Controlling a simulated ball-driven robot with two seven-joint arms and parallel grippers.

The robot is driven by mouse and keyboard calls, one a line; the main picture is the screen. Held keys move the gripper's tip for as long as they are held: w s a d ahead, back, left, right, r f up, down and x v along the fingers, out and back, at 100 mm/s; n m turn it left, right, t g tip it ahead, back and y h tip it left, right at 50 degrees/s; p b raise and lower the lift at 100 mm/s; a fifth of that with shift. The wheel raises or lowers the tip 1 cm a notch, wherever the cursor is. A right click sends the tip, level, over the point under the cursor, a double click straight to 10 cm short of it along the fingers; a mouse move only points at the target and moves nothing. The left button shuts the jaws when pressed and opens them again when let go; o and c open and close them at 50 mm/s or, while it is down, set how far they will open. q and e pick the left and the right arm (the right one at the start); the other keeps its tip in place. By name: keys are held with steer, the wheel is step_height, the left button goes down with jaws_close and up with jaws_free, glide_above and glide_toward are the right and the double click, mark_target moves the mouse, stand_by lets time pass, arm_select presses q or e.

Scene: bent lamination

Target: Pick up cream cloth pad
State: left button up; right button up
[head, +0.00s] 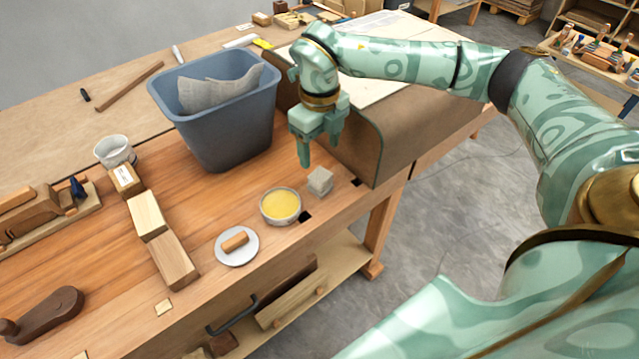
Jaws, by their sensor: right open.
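A small, pale grey-beige, block-shaped piece (320,181) sits on the bench near its front edge, right of a round dish. It may be the cream cloth pad; its material is too small to tell for sure. My right gripper (320,155) is open and empty, pointing down just above and slightly behind this piece, apart from it. My left gripper is not in view.
A dish of yellow stuff (281,206) and a white saucer (237,246) with a wooden piece stand left of the block. A blue-grey bin (228,133) stands behind. A brown curved form (400,138) rises close on the right. Wooden blocks (146,214) lie left.

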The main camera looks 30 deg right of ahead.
mark_target(322, 177)
step_height(322, 177, down, 4)
steer(key=shift+f+b, duration=0.25)
steer(key=shift+b, duration=0.1)
steer(key=f, duration=0.1)
steer(key=f+b, duration=0.1)
steer(key=f, duration=0.3)
steer(key=shift+s+d, duration=0.15)
steer(key=shift+s, duration=0.1)
steer(key=c, duration=1)
